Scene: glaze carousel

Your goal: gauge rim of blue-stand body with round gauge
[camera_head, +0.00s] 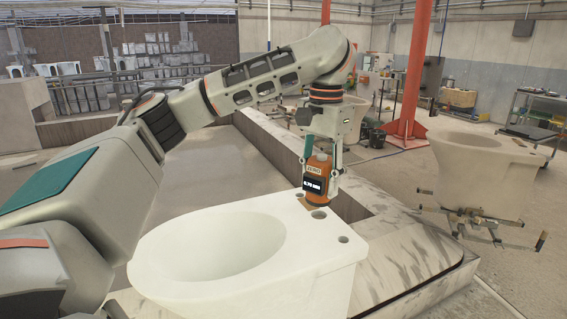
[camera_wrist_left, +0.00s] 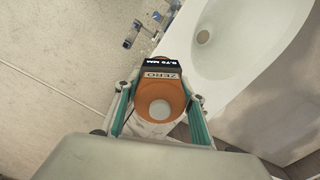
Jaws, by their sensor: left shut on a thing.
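A white toilet body (camera_head: 270,285) stands in the foreground, with an open bowl and a flat rear deck with round holes. It also shows in the wrist view (camera_wrist_left: 225,75). My left gripper (camera_head: 320,175) is shut on the round orange gauge (camera_head: 318,165), labelled ZERO with a small dark display that appears to read 0.70 MM. The gauge (camera_wrist_left: 160,103) sits between the teal-lined fingers. It is at the body's rear deck, its lower end close over a tan patch; I cannot tell whether it touches. Bluish stand parts (camera_wrist_left: 131,34) show beside the body. My right gripper is not in view.
A grey stone-like ledge (camera_head: 405,255) runs behind and right of the body. Another white body (camera_head: 485,170) stands on a metal stand at the right. A red post (camera_head: 413,75) rises behind. Open floor lies between ledge and right-hand stand.

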